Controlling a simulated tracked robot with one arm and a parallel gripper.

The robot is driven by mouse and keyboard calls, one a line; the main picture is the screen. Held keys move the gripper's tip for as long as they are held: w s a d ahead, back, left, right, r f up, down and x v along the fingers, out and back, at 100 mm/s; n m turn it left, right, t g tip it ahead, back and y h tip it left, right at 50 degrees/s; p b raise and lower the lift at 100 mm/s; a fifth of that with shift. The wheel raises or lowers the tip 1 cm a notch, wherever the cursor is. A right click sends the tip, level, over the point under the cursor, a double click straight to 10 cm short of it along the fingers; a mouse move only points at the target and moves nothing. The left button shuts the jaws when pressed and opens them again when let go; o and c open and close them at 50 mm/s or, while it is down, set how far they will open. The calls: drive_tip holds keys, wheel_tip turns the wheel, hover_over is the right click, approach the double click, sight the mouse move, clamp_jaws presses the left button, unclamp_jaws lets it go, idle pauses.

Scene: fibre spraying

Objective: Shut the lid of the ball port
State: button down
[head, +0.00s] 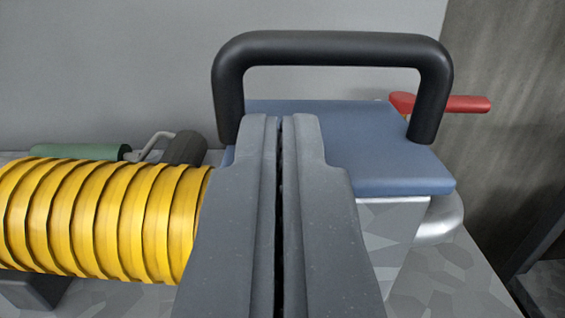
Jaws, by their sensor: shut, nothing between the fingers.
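A flat blue lid (385,150) with a thick black arched handle (335,45) shows in the head view, right of centre. The lid lies roughly level over a pale faceted body (388,225); the front left of the lid is hidden by my fingers. I cannot tell whether a gap is left under it. My gripper (281,118) is shut and empty. Its tips show in front of the lid, below the handle's arch and nearer its left leg. I cannot tell whether they touch the lid.
A ribbed yellow hose (100,220) runs in from the left. Behind it are a green cylinder (75,152) and a dark cylinder (185,149). A red lever (445,103) sticks out behind the handle's right leg. A rounded metal part (443,215) is at the right.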

wheel_tip(320, 180, up, 3)
drive_tip(key=shift+r, duration=0.2)
drive_tip(key=b, duration=0.2)
approach(280, 58)
drive_tip(key=s+f, duration=0.1)
drive_tip(key=s, duration=0.1)
drive_tip(key=s+b, duration=0.2)
drive_tip(key=b, duration=0.1)
drive_tip(key=shift+d+f, duration=0.2)
drive_tip(key=shift+b, duration=0.3)
